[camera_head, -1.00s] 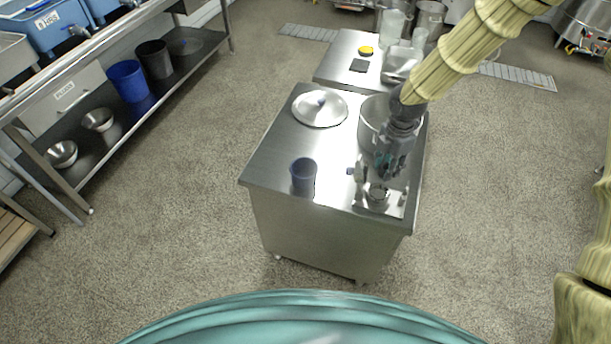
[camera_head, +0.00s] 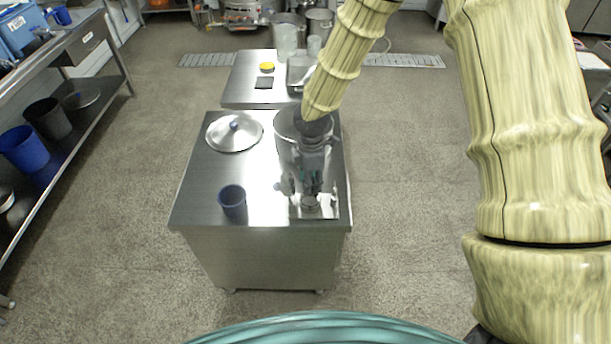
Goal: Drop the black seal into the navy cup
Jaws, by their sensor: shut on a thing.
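The navy cup (camera_head: 232,204) stands upright on the steel table, near its front left edge. My gripper (camera_head: 309,191) points down to the right of the cup, just over a small steel plate (camera_head: 326,208) with a round fitting (camera_head: 310,202) on it. The jaws are shut on a small dark thing, which I take to be the black seal, though it is too small and too covered by the fingers to make out. Whether it still touches the fitting cannot be told.
A steel pot (camera_head: 287,127) stands behind my gripper and a round lid (camera_head: 234,132) lies at the back left. The table top between lid and cup is clear. A second table (camera_head: 240,88) stands behind. A shelf with buckets (camera_head: 47,118) is at the left.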

